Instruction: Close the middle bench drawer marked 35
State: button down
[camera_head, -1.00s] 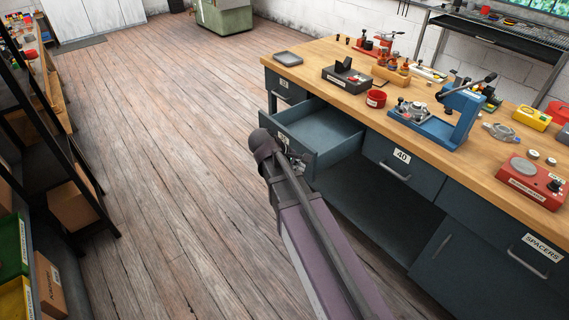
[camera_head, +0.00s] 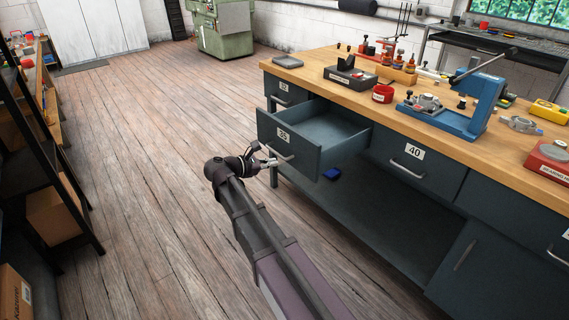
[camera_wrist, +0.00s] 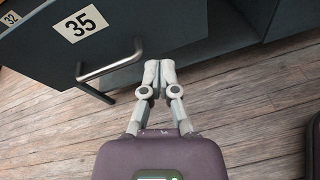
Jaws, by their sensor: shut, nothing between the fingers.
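The middle drawer marked 35 (camera_head: 290,141) stands pulled out from the bench, and its inside looks empty. In the wrist view its dark front (camera_wrist: 35,55) shows the white 35 label and a silver bar handle (camera_wrist: 110,62). My gripper (camera_head: 268,158) is in front of the drawer, close to the handle. In the wrist view my gripper (camera_wrist: 159,75) has its two fingertips together with nothing between them, just right of the handle. I cannot tell whether the fingers touch the drawer.
The wooden bench top (camera_head: 345,97) carries a blue press (camera_head: 470,105), a red cup (camera_head: 382,93) and several other items. The drawer marked 40 (camera_head: 413,165) is shut. A small blue object (camera_head: 332,174) lies on the lower shelf. A dark rack (camera_head: 40,150) stands left; the floor between is clear.

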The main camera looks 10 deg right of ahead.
aim_at(289, 148)
jog(key=w+a+f+n+t+h+b, duration=0.2)
jog(key=w+a+f+n+b, duration=0.1)
jog(key=a+b, duration=0.3)
jog(key=shift+w+n+t+b, duration=0.15)
jog(key=shift+n+t+b, duration=0.15)
jog(key=shift+n, duration=0.3)
jog(key=x, duration=1.4)
jog(key=shift+w+a, duration=0.1)
jog(key=shift+w, duration=0.05)
